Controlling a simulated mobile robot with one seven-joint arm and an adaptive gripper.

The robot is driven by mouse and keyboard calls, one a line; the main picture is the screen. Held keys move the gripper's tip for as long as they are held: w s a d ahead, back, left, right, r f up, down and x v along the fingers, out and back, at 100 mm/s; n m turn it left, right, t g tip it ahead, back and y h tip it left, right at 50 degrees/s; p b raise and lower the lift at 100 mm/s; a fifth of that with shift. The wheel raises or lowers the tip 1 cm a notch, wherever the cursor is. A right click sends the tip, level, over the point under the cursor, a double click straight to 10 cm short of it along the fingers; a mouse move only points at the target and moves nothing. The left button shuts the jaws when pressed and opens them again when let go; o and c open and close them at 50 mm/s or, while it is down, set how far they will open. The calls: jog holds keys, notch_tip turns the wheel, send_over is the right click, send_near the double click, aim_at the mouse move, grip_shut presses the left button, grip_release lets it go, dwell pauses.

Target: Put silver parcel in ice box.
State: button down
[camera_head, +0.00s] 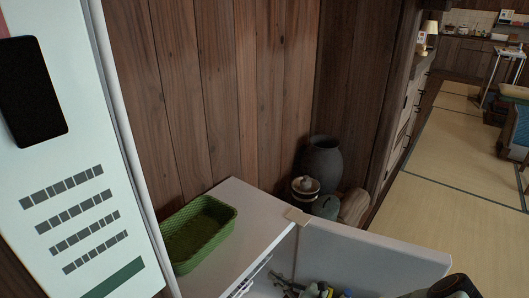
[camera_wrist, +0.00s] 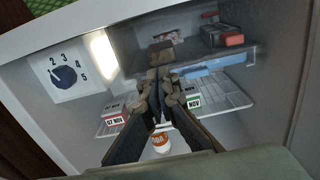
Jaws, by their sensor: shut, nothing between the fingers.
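The white ice box (camera_head: 262,212) stands below the wall in the head view with its door (camera_head: 372,254) swung open to the right. Its lit inside fills the wrist view, with a white inner wall (camera_wrist: 85,105) and a dial. My gripper (camera_wrist: 163,82) reaches into it with the fingers shut and nothing held. A small brown block (camera_wrist: 162,53) shows just beyond the fingertips; I cannot tell whether they touch. I cannot make out the silver parcel in either view.
Wire shelves (camera_wrist: 228,97) hold date-marked cartons (camera_wrist: 115,120). A red-and-grey item (camera_wrist: 222,36) lies higher up, and an orange-and-white tub (camera_wrist: 161,140) shows below the fingers. A green tray (camera_head: 200,236) sits on the ice box top. A dark vase (camera_head: 323,164) stands behind.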

jog(key=v, duration=1)
dwell(0.3)
